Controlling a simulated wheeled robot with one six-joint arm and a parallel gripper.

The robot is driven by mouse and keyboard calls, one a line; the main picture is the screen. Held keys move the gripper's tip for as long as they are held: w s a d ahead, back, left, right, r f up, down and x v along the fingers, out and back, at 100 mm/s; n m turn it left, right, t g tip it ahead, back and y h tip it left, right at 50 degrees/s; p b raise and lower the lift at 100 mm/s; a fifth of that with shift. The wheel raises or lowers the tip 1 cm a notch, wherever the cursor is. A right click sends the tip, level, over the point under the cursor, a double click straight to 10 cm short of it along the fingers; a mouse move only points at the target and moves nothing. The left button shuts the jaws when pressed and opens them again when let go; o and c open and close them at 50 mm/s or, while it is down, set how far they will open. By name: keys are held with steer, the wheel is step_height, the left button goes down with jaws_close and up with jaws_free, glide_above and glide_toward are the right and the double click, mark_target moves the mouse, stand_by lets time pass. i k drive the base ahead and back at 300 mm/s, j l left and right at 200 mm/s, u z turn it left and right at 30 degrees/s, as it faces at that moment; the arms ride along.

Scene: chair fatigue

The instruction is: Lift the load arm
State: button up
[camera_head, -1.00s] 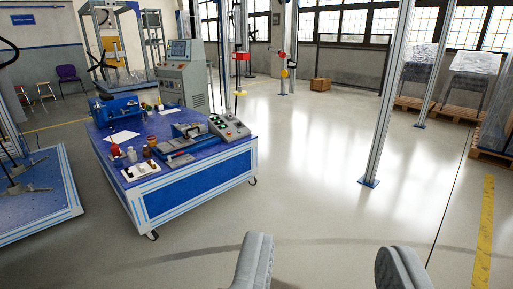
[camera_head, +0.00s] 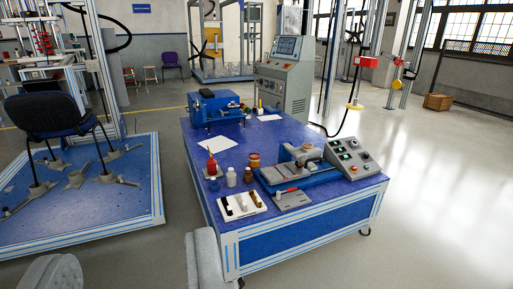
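My gripper (camera_head: 128,268) shows at the lower left edge as two grey fingers set wide apart, open and empty, away from everything. A dark chair (camera_head: 48,115) stands on a blue platform (camera_head: 95,205) with an aluminium frame post (camera_head: 101,65) behind it. I cannot tell for sure which part is the load arm. The top of the chair's frame is cut off by the picture edge.
A blue wheeled bench (camera_head: 290,240) with a control box (camera_head: 350,157), clamp, bottles and tools stands at centre. A control cabinet (camera_head: 285,80) stands behind it. A red and yellow hanging device (camera_head: 367,62) is at upper right.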

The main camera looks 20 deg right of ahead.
mark_target(299, 151)
steer(key=i+j+u, duration=0.2)
steer(key=i, duration=1.2)
steer(key=i+j+z, duration=0.1)
steer(key=i+z, duration=0.35)
steer(key=i+j+z, duration=0.2)
steer(key=i+z, duration=0.15)
steer(key=z, duration=0.15)
steer(key=i+j+z, duration=0.45)
steer(key=k+l, duration=0.1)
